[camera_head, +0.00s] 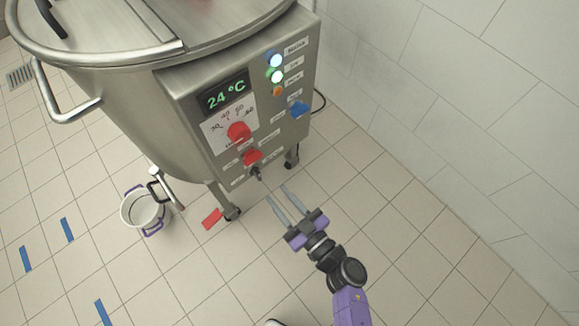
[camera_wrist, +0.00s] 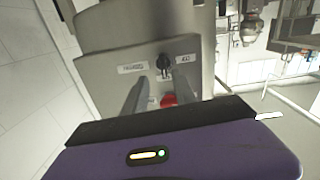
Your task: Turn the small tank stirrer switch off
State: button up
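The steel tank (camera_head: 150,95) has a slanted control panel with small labels too blurred to read, so I cannot tell which control is the stirrer switch. The panel has a large red knob (camera_head: 238,132) on a dial, a smaller red knob (camera_head: 252,157), a black switch (camera_head: 256,174) at the bottom and a blue knob (camera_head: 299,109) at right. My gripper (camera_head: 276,193) is open and empty, its fingers pointing at the panel's lower edge. In the wrist view, the black switch (camera_wrist: 164,65) and a red knob (camera_wrist: 168,100) show between the fingers, with no clear contact.
A bucket (camera_head: 143,209) stands under the tank's outlet. A tiled wall (camera_head: 450,90) is at right. Open floor lies in front.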

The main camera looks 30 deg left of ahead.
aim_at(260, 177)
jog(key=shift+m, duration=0.3)
jog(key=x, duration=0.2)
jog(key=b+x, duration=0.1)
jog(key=x, duration=0.2)
jog(key=b+x, duration=0.1)
jog(key=x, duration=0.2)
jog(key=shift+s+a+r, duration=0.1)
jog(key=shift+s+r, duration=0.2)
grip_shut()
